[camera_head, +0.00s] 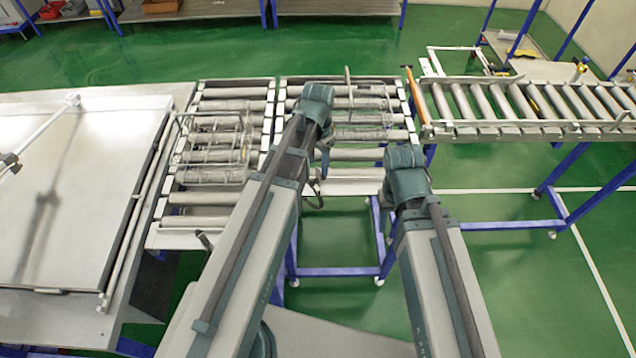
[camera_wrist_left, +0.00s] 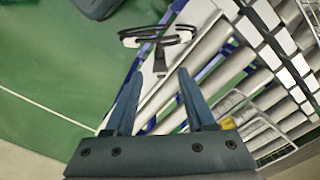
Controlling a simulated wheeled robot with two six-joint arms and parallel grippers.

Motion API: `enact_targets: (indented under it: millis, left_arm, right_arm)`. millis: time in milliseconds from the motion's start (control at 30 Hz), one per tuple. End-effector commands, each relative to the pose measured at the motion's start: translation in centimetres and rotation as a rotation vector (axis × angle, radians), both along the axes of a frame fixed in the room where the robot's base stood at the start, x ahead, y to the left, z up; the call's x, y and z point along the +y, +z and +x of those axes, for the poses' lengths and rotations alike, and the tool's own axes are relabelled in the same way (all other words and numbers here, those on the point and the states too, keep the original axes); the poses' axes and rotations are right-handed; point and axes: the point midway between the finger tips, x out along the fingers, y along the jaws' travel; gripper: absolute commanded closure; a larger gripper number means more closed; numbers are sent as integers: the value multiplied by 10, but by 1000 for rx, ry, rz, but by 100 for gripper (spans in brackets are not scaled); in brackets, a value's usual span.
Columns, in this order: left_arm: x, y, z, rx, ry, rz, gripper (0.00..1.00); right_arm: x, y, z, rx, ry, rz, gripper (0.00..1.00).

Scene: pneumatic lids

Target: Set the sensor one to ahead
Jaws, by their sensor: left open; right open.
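My left gripper (camera_wrist_left: 158,80) is open, with two dark teal fingers apart and nothing between them in the left wrist view. Just beyond the fingertips is a small black fitting (camera_wrist_left: 160,57) with a looped black cable, at the edge of the roller conveyor. It may be sensor one; I cannot read a label or tell which way it points.
The middle roller conveyor (camera_head: 368,155) stands beside a left roller section (camera_head: 195,222) with wire baskets. A large flat panel (camera_head: 75,190) lies further left. Another roller conveyor (camera_head: 545,103) runs off to the right. Green floor (camera_head: 480,215) is open at the right.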

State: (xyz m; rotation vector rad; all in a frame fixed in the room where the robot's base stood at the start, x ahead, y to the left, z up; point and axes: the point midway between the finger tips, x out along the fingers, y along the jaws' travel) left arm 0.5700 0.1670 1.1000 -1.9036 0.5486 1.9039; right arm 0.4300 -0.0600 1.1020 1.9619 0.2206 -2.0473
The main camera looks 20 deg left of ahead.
Motion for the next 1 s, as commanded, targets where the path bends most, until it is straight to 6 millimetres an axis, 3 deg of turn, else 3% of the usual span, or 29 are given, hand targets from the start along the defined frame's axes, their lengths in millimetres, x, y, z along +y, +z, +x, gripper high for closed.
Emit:
enact_targets:
  millis: [33, 400, 800, 833, 1000]
  left_arm:
    - [0, -15, 0, 0, 0, 0, 45]
    - [0, -63, 0, 0, 0, 0, 45]
    - [0, -67, 0, 0, 0, 0, 45]
    - [0, -67, 0, 0, 0, 0, 47]
    - [0, -67, 0, 0, 0, 0, 77]
  right_arm:
    - [0, -15, 0, 0, 1, 0, 50]
    - [0, -63, 0, 1, 12, -2, 50]
    - [0, -67, 0, 0, 13, -3, 50]
    - [0, -67, 0, 0, 13, -3, 50]
    - [0, -67, 0, 0, 13, -3, 50]
